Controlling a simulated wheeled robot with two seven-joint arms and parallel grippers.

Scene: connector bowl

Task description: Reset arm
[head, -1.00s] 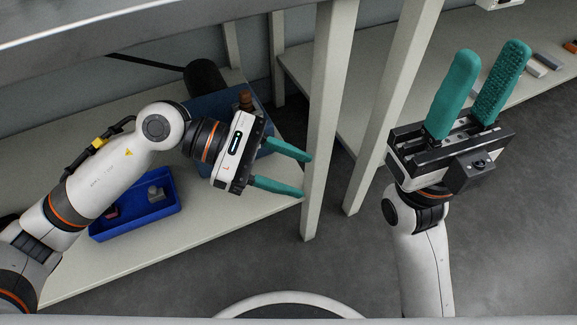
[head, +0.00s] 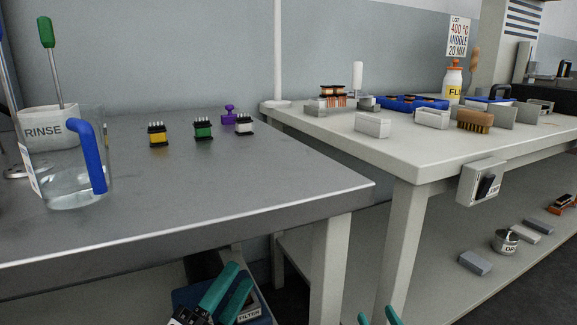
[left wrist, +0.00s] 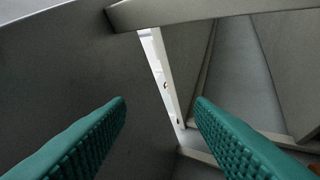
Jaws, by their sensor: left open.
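My left gripper (head: 232,283) is low in the head view, below the grey tabletop, with its teal fingers apart and nothing between them. In the left wrist view its two fingers (left wrist: 160,105) stand wide apart and empty. My right gripper (head: 378,316) shows only as two teal fingertips at the bottom edge, apart from each other; the rest of it is out of frame. On the grey table (head: 180,215) stand a yellow-and-black connector (head: 157,135), a green-and-black connector (head: 203,130) and a white-and-black connector (head: 244,125), none touched by a gripper.
A glass beaker (head: 62,175) with a blue handle and a white RINSE container (head: 50,125) stand at left. A purple piece (head: 229,115) is behind the connectors. The white table (head: 340,138) at right holds blocks, a brush (head: 475,121) and a bottle (head: 453,80). Table edges lie above both grippers.

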